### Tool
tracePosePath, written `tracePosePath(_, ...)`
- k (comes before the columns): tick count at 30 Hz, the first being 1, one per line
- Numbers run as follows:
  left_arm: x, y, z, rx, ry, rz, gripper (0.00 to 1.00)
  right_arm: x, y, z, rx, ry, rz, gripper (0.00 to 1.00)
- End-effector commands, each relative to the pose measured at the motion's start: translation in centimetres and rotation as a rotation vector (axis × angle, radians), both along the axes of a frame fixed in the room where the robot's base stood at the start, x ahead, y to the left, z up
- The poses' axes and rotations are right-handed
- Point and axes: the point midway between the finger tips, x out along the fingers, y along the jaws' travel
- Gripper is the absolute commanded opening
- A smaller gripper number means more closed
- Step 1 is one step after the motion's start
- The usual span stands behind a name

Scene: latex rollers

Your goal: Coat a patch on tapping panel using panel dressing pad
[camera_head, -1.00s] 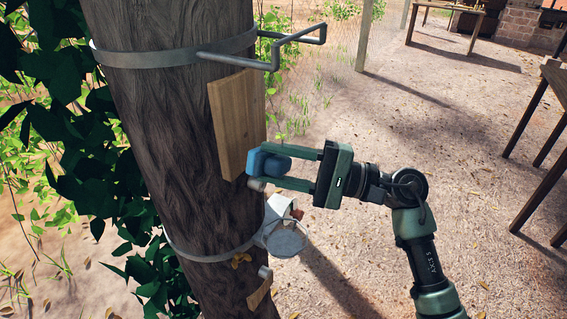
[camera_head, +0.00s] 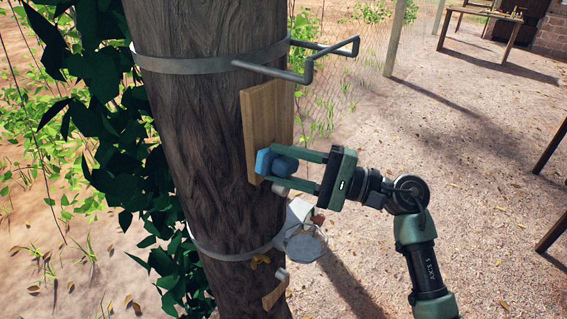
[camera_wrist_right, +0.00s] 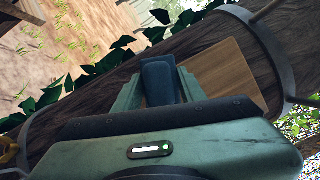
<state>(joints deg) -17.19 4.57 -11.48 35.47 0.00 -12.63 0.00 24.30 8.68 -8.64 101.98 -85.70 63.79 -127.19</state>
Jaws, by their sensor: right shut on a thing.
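The tapping panel (camera_head: 262,118) is a flat light-wood board fixed upright on the tree trunk in the head view. It also shows in the right wrist view (camera_wrist_right: 222,77), to the right of the pad. My right gripper (camera_head: 288,172) is shut on the blue panel dressing pad (camera_head: 266,162). The pad is at the lower part of the panel and seems to touch it or sit very close; I cannot tell which. In the right wrist view the pad (camera_wrist_right: 158,82) stands between the two fingers. No coating shows on the visible wood. My left gripper is out of view.
A metal band with a bent rail (camera_head: 310,62) rings the trunk (camera_head: 195,140) above the panel. A lower band holds a clear cup (camera_head: 305,243) under the gripper. Leafy vines (camera_head: 110,130) cover the left side. Tables (camera_head: 485,22) stand far right. Open ground lies right.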

Motion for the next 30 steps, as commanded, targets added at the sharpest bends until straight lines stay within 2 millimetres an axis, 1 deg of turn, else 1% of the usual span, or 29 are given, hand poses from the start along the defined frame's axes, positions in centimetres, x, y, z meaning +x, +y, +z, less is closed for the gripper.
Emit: tracePosePath(30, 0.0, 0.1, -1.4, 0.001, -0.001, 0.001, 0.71, 1.1, 1.5, 0.0, 0.001, 0.000, 0.001, 0.08)
